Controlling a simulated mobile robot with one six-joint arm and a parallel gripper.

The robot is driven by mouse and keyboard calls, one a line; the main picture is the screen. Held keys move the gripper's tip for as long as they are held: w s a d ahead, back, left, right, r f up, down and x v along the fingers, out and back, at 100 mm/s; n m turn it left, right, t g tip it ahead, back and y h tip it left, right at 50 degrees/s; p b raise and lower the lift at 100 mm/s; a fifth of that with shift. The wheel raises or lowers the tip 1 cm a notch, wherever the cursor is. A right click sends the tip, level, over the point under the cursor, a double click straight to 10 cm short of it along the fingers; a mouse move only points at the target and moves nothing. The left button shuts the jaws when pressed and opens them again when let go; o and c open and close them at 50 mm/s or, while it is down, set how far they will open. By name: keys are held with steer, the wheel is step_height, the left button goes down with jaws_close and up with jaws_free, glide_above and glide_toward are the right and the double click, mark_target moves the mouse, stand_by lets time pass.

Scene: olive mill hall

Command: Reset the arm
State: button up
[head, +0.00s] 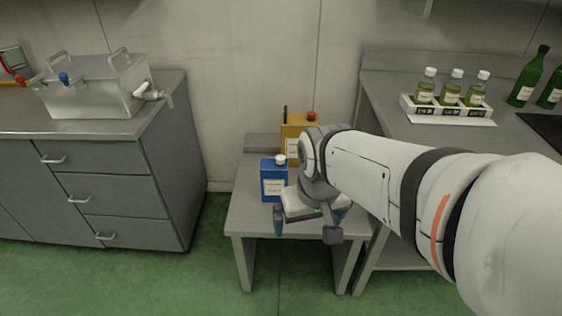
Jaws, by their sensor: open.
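My gripper (307,226) hangs at the end of my white arm, above the front part of a low grey bench (247,212). Its two fingers are spread apart, and I see nothing between them. A blue container with a white cap (273,184) stands upright on the bench, just behind and left of the gripper. A yellow container with a red cap (293,136) stands farther back. My wrist hides part of the yellow container's lower right.
A grey drawer cabinet (105,176) at left carries a steel tank with taps (98,88). The right counter (420,130) holds a white rack (425,108) of small bottles and green bottles (525,80). Green floor (205,270) is clear in front.

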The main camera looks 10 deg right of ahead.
steer(key=shift+s+a, duration=0.1)
steer(key=shift+s, duration=0.25)
